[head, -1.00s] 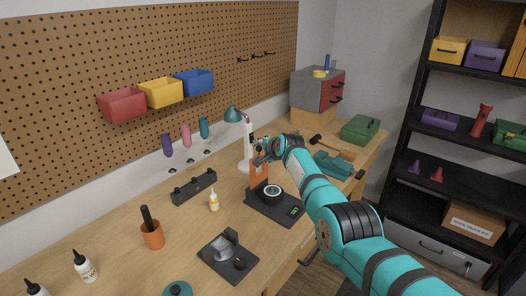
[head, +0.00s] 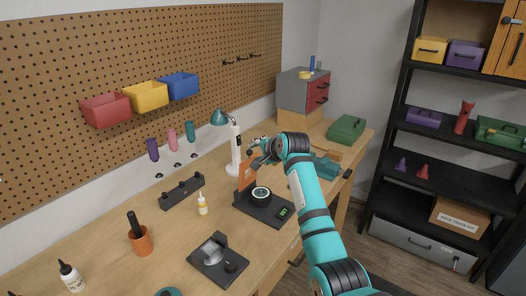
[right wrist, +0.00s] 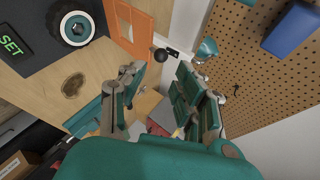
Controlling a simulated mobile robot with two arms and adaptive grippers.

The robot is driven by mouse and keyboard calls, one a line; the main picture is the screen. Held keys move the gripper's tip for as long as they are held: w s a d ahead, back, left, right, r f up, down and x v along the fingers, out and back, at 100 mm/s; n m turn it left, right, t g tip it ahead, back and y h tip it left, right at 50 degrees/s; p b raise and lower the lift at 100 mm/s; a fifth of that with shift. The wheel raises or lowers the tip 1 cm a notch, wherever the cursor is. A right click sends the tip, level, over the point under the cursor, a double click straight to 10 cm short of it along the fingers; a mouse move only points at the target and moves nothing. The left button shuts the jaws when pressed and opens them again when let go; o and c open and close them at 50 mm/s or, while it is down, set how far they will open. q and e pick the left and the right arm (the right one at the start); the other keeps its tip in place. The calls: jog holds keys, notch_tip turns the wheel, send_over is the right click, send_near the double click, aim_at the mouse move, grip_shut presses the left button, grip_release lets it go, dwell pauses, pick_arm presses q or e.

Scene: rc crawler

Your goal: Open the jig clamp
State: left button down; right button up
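I cannot tell whether that knob belongs to the clamp, or the clamp's state. My right gripper (head: 259,153) is just above and behind the plate. Its fingers (right wrist: 162,98) are apart, with nothing between them. My left gripper is out of view.
A desk lamp (head: 235,150) stands close behind the jig. A glue bottle (head: 202,205), a black rack (head: 181,192) and a dark fixture (head: 218,262) are to the left.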

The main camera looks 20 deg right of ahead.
jog(key=shift+v, duration=1.55)
